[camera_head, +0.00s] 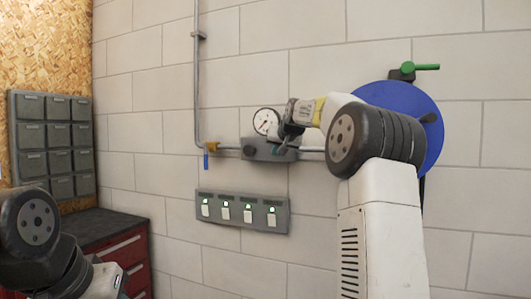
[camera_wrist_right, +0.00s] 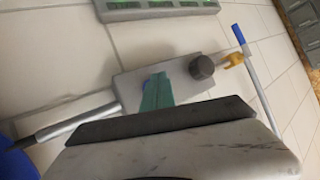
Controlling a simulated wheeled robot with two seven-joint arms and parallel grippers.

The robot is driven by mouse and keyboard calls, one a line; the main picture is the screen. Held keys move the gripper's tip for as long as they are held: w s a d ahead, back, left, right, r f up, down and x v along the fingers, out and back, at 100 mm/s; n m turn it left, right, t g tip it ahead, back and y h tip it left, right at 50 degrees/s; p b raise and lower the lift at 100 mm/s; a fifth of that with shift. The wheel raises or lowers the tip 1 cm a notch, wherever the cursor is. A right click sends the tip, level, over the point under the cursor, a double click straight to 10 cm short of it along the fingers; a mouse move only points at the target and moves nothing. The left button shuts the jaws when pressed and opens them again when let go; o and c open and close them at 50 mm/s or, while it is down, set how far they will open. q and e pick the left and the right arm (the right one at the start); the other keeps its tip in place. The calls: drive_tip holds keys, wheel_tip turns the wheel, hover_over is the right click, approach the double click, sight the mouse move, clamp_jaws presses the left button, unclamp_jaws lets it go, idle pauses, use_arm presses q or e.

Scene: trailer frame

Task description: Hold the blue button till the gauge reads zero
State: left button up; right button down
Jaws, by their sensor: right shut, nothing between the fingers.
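A round white gauge (camera_head: 265,121) with a dark needle sits on top of a grey block (camera_head: 256,153) on the wall pipe; its reading is too small to tell. In the right wrist view, the grey block (camera_wrist_right: 182,82) shows a blue button (camera_wrist_right: 146,83), mostly hidden behind my teal fingertips. My right gripper (camera_head: 279,149) is shut and empty, its tips at the block's face below and right of the gauge. The fingertips (camera_wrist_right: 157,92) overlap the button; I cannot tell whether they press it. My left gripper is out of view; only its arm shows at lower left.
A dark knob (camera_wrist_right: 202,67) projects from the block beside the button. A brass valve with a blue lever (camera_head: 206,160) is left of the block. A panel of green-lit switches (camera_head: 242,211) is below. A blue disc (camera_head: 409,104) hangs at right; a red cabinet (camera_head: 126,254) stands left.

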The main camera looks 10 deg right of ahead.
drive_tip(key=shift+s+a, duration=0.7)
drive_tip(key=shift+s, duration=0.35)
drive_tip(key=shift+s+a, duration=0.7)
drive_tip(key=shift+s, duration=0.3)
drive_tip(key=shift+s, duration=0.1)
drive_tip(key=s+a+f+n+g, duration=0.1)
drive_tip(key=s+f, duration=0.6)
drive_tip(key=s, duration=0.7)
drive_tip(key=s+a+f+g+y, duration=0.1)
drive_tip(key=s+a+f+g, duration=0.2)
drive_tip(key=s+f, duration=0.5)
drive_tip(key=s+a+f+n+g, duration=0.1)
drive_tip(key=s+f, duration=0.7)
drive_tip(key=s, duration=1.2)
drive_tip(key=shift+a+n+g+y, duration=0.3)
drive_tip(key=shift+a+g, duration=0.3)
drive_tip(key=shift+a, duration=0.6)
